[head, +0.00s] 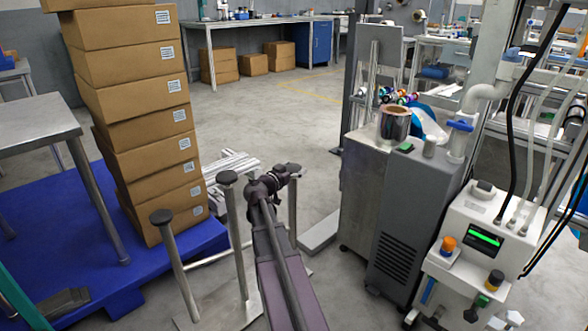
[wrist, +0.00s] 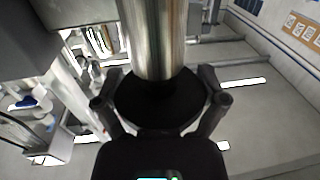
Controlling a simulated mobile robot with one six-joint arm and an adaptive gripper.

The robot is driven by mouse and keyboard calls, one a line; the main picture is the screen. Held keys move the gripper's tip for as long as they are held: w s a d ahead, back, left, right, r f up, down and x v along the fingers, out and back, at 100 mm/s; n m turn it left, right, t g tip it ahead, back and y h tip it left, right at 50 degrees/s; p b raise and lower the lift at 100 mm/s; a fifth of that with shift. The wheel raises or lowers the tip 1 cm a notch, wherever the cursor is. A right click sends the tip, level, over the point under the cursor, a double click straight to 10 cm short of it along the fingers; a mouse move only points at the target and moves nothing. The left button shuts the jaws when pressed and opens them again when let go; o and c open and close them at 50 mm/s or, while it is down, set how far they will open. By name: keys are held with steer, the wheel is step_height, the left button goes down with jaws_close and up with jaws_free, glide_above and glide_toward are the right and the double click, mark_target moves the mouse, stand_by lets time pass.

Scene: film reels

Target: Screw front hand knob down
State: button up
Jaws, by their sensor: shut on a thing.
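Several upright metal posts with flat black round knobs stand on a pale base plate in the head view. One knob (head: 162,216) tops the left post and another knob (head: 228,177) tops the middle post. My gripper (head: 290,169) is at the top of a third post (head: 292,208), to the right of these. In the wrist view my gripper (wrist: 160,100) has one finger on each side of a black round knob (wrist: 160,115), shut on it. A thick metal post (wrist: 155,40) runs straight from that knob. In the head view my gripper mostly hides this knob.
A tall stack of cardboard boxes (head: 135,85) stands on a blue pallet (head: 60,205) at the left. A grey cabinet (head: 370,195) and a white machine with a green display (head: 470,240) stand at the right. Open floor (head: 270,120) lies behind the posts.

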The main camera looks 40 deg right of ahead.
steer(key=shift+r+m+g, duration=0.15)
steer(key=shift+m+g, duration=0.75)
steer(key=shift+g, duration=0.5)
steer(key=o, duration=0.8)
steer(key=shift+s, duration=0.1)
steer(key=shift+s+n+t, duration=0.1)
steer(key=shift+n+t, duration=0.3)
steer(key=shift+t, duration=0.2)
